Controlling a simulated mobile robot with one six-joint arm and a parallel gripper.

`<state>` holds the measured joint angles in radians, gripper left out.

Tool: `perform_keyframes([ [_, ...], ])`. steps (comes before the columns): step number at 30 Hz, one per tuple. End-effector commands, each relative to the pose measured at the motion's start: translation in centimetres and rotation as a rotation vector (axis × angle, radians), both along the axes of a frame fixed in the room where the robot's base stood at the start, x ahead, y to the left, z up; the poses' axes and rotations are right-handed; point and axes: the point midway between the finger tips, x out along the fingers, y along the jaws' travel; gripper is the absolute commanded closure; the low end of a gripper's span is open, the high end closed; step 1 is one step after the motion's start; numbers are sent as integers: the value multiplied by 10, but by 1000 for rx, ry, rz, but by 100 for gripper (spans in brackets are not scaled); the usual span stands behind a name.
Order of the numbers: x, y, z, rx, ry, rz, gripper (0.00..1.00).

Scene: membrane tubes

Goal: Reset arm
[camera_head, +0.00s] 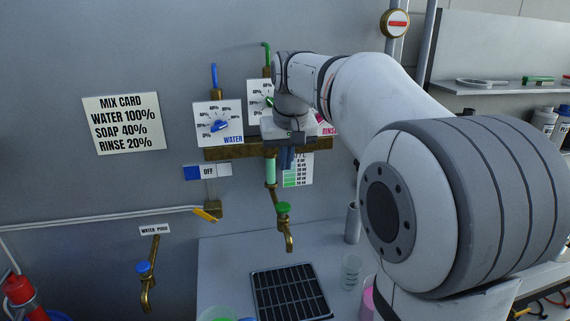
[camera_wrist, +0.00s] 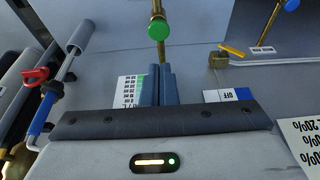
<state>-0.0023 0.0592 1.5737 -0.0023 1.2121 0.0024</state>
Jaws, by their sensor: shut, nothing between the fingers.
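My arm reaches in from the right in the head view, and my gripper (camera_head: 286,158) points down in front of the wall panel, near the green tube (camera_head: 269,171) and the level scale (camera_head: 298,170). In the wrist view my gripper (camera_wrist: 157,70) shows its two dark fingers side by side, closed together with nothing between them. The green tap (camera_wrist: 158,28) lies beyond the fingertips there; it also shows below the gripper in the head view (camera_head: 283,208). The RINSE dial is mostly hidden behind my arm.
The WATER dial (camera_head: 218,123), OFF switch (camera_head: 208,172) and mix card (camera_head: 123,123) are on the wall to the left. A brass ledge (camera_head: 230,152) runs behind my gripper. A black drain grate (camera_head: 290,292) lies below, with a clear beaker (camera_head: 351,271) beside it.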

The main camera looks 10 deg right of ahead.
Motion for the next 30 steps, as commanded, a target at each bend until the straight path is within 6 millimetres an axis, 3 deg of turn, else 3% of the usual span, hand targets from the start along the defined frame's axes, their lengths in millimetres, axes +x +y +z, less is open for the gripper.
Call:
perform_keyframes([
  [5, 0, 0, 0, 0, 0, 0, 100],
  [8, -13, -1, -4, 0, 0, 0, 100],
  [11, -43, -1, -16, 0, 3, -1, 100],
  [14, -87, -2, -37, 0, 6, -1, 100],
  [21, -193, -4, -106, 0, 14, -2, 100],
  [25, -231, -4, -137, 0, 16, -3, 100],
  [30, -252, -2, -155, 0, 19, -4, 100],
])
